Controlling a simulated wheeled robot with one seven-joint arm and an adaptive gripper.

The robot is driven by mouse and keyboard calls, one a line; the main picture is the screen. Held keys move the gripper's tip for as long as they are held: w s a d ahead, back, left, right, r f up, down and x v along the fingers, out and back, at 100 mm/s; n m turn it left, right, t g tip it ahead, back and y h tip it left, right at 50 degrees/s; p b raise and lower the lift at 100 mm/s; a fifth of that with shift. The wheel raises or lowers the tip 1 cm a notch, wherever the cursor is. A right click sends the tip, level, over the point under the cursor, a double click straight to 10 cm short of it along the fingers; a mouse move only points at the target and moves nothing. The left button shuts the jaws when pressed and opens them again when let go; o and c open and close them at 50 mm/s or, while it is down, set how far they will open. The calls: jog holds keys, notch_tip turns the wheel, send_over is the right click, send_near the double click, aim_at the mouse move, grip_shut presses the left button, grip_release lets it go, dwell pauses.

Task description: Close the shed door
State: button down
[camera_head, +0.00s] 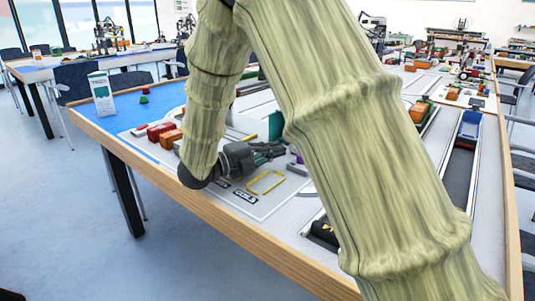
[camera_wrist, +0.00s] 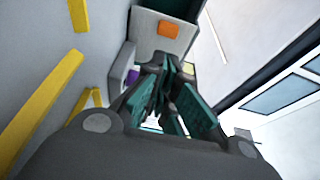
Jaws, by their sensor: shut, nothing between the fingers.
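My gripper (camera_head: 282,151) is shut and empty, low over the table near its front edge. In the wrist view its teal-padded fingers (camera_wrist: 168,95) point at a small grey structure with a dark teal panel (camera_wrist: 148,45), which looks like the shed and its door. An orange patch (camera_wrist: 169,29) shows on it. In the head view an upright teal panel (camera_head: 275,125) stands just behind the gripper, beside my arm. My arm hides most of the shed there, so I cannot tell how far the door stands open or whether the fingers touch it.
Yellow floor markings (camera_head: 266,182) lie in front of the gripper. Red and orange blocks (camera_head: 168,138) and a white carton (camera_head: 102,93) stand to the left on the table. A dark lane with a blue bin (camera_head: 469,123) runs along the right. A purple piece (camera_wrist: 133,76) is near the fingers.

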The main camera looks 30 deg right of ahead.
jog(key=shift+w+d+b, duration=0.15)
jog(key=shift+d+b, duration=0.45)
jog(key=shift+d, duration=2.6)
